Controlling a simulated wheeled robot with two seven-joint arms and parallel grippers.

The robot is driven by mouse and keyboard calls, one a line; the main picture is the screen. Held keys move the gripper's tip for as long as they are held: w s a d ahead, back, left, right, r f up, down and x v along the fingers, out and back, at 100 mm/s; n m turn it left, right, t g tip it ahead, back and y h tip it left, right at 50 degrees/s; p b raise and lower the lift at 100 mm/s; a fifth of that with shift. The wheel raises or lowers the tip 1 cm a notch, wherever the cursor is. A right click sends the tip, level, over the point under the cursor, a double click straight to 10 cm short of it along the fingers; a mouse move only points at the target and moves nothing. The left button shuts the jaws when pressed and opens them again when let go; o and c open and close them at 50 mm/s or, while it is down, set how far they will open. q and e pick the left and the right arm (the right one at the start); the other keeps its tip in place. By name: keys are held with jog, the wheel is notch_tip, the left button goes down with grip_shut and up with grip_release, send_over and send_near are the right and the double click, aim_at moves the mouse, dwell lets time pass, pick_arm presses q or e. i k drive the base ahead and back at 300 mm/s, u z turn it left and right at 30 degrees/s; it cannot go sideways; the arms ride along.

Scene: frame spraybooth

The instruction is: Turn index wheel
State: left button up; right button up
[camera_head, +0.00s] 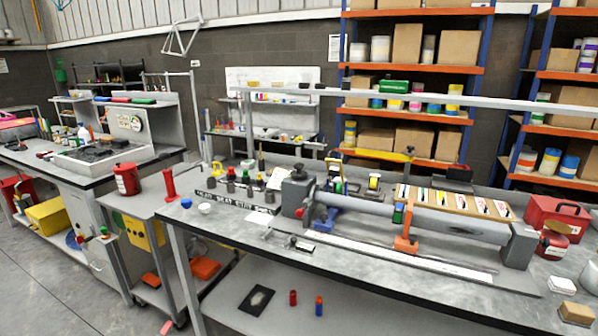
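A long grey tube (420,216) lies in a fixture on the metal-topped workbench (350,262). At its left end stands a dark grey headstock block (295,198) with a dark round knob (298,172) on top. A small red knob (299,212) shows low on the right side of this block. I cannot tell which of these round parts, if any, is the index wheel. A grey end block (519,246) stands at the tube's right end. An orange clamp (406,240) with a blue part sits around the tube's middle. Neither of my grippers is in view.
A white strip (400,256) lies along the bench in front of the tube. A tray of labelled cards (455,201) lies behind it. A red toolbox (556,217) stands at the right end. A red canister (127,179) stands on the lower bench at left.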

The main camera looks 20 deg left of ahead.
aim_at(298, 174)
jog(key=k, duration=0.6)
jog(key=u, duration=0.8)
jog(key=i, duration=1.8)
jog(key=z, duration=0.9)
